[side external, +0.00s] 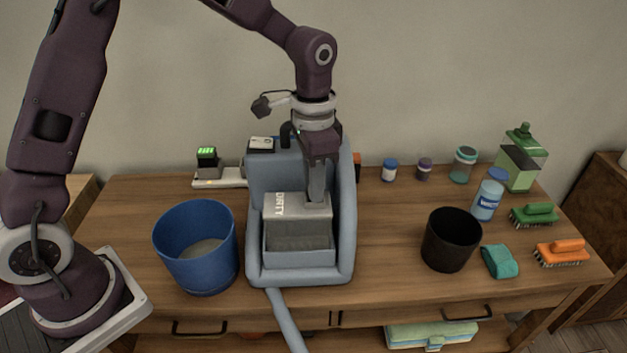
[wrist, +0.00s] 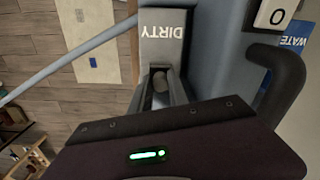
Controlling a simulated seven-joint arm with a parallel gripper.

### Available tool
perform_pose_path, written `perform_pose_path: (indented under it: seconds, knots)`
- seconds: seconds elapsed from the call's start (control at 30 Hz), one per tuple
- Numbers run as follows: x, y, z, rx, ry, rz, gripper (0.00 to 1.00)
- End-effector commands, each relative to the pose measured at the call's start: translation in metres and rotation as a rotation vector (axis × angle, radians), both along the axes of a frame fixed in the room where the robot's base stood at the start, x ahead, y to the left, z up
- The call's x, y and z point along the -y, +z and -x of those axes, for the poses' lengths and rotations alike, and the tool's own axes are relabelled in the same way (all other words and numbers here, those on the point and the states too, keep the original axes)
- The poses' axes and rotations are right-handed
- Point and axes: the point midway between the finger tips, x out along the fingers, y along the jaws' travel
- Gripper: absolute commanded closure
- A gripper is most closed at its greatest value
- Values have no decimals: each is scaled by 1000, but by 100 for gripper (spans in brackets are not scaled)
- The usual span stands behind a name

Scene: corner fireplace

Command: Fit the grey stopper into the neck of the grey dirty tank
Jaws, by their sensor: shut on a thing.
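The grey dirty tank (side external: 298,246), lettered DIRTY, sits in the front of a blue-grey machine (side external: 347,230). Its lettered top (wrist: 163,42) also shows in the wrist view. My gripper (side external: 317,198) points straight down at the back right part of the tank's top. In the wrist view my gripper (wrist: 160,95) is shut on a small rounded grey piece, which looks like the grey stopper (wrist: 160,82). The fingers hide the tank's neck, so I cannot tell whether the stopper is in it or just above it.
A blue bucket (side external: 197,275) stands left of the machine and a black bin (side external: 451,240) to its right. Bottles, jars, brushes and a teal cloth (side external: 500,262) lie farther right. A dark curved handle (wrist: 285,85) rises near my gripper.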

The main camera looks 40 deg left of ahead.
Motion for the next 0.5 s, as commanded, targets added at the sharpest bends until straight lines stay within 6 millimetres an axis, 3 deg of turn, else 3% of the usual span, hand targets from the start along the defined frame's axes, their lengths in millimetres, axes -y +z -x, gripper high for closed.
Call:
perform_pose_path:
  seconds: [0.03, 0.07, 0.13, 0.5]
  knots:
    - [0, -2, 0, -1, 0, -1, 100]
    - [0, -1, 0, 0, 0, 0, 73]
    - [0, -1, 0, 0, 0, 0, 59]
    - [0, 5, 0, 2, 0, 0, 57]
